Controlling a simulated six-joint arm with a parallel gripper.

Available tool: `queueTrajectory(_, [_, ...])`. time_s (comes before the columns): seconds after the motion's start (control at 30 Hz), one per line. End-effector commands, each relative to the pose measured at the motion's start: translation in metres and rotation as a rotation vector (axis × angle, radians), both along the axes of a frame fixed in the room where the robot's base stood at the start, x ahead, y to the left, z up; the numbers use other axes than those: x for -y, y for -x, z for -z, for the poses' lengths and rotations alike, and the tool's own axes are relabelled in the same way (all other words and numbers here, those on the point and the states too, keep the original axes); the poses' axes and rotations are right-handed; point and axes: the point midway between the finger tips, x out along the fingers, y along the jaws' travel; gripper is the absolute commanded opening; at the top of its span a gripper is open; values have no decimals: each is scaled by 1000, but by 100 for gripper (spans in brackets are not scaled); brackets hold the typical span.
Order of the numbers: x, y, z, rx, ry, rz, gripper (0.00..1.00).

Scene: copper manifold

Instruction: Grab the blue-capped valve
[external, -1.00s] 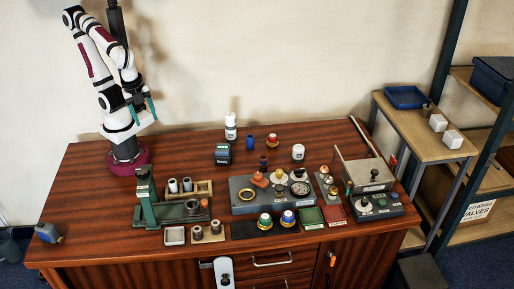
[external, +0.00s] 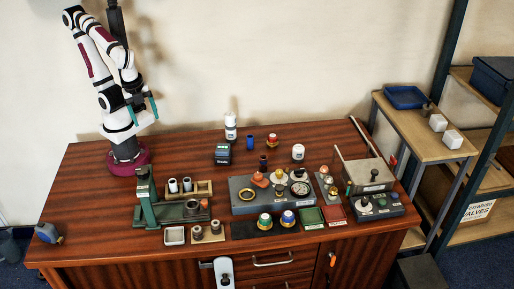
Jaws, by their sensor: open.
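The blue-capped valve (external: 287,218) stands upright on a dark mat (external: 240,231) near the table's front edge, right of centre. A green-capped valve (external: 265,221) stands close on its left. My gripper (external: 143,110) is at the upper left, raised above the table near my base, far from the valve. Its teal fingers are apart with nothing between them.
Behind the valves is a grey manifold block (external: 243,209) with a gauge and fittings. Green (external: 312,215) and red (external: 333,214) pads lie to the right. A green vise-like fixture (external: 150,212) stands at left. The table's back left is clear.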

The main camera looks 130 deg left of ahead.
Motion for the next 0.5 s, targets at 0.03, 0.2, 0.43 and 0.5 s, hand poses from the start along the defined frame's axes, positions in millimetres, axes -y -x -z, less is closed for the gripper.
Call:
queueTrajectory(0.03, [0, 0, 0, 0, 0, 0, 84])
queueTrajectory(0.2, [0, 0, 0, 0, 0, 0, 84])
queueTrajectory(0.43, [-42, -38, -5, -72, -221, 154, 84])
queueTrajectory(0.5, [-75, -88, -10, -128, -430, 341, 84])
